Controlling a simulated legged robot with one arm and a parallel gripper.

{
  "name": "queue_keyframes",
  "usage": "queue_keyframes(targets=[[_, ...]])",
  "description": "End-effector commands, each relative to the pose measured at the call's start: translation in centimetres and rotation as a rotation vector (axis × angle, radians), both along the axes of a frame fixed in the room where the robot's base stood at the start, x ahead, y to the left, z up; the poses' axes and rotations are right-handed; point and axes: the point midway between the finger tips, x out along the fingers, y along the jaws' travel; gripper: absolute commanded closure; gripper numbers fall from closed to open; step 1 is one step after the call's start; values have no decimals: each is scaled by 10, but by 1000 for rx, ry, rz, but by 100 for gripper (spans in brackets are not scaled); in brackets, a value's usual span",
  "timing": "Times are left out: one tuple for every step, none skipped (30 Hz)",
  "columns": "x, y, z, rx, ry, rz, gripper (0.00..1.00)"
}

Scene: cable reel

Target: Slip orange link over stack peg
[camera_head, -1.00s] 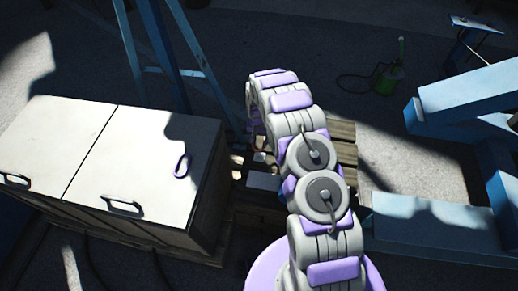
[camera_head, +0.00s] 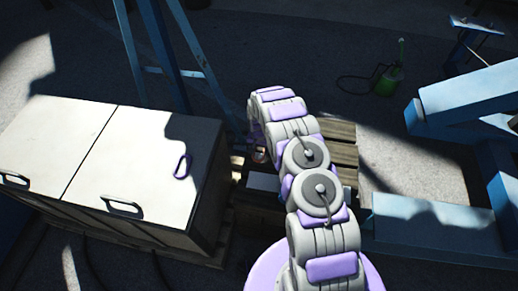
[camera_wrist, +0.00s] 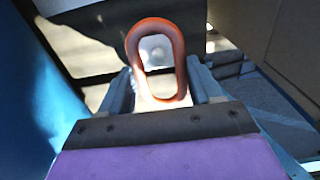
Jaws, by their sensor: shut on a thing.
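The orange link (camera_wrist: 180,62), an oval ring, stands up between the fingers of my gripper (camera_wrist: 162,88) in the wrist view. The fingers hold it by its near, lower end. Through its opening I see a pale, rounded, bright spot (camera_wrist: 154,50), perhaps the top of the stack peg; I cannot tell whether the link is around it or only in line with it. In the head view my arm hides the gripper, and a small reddish and white spot (camera_head: 259,156) beside the arm is too small to make out.
A white-topped cabinet (camera_head: 85,150) stands at the left, with a purple link (camera_head: 182,166) lying on it. A wooden pallet (camera_head: 340,132) is under the arm. Blue steel beams (camera_head: 460,105) stand at the right. A green can (camera_head: 385,84) is on the floor behind.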

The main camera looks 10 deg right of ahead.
Motion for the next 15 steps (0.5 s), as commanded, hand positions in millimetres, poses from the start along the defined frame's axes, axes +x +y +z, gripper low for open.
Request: queue_keyframes(targets=[[0,0,-2,0,0,0,85],[0,-1,-3,1,1,0,85],[0,-1,-6,1,1,0,85],[-1,-1,-7,1,1,0,85],[-1,0,-9,0,1,0,85],[-1,0,-12,1,2,0,85],[-1,0,-14,1,2,0,85],[-1,0,-16,0,2,0,85],[-2,0,-19,0,2,0,85],[-2,0,-21,0,2,0,85],[-2,0,-23,0,2,0,85],[-1,0,-25,-1,1,0,85],[-1,0,-27,0,1,0,85],[-1,0,-29,0,1,0,85],[-1,0,-31,0,0,0,85]])
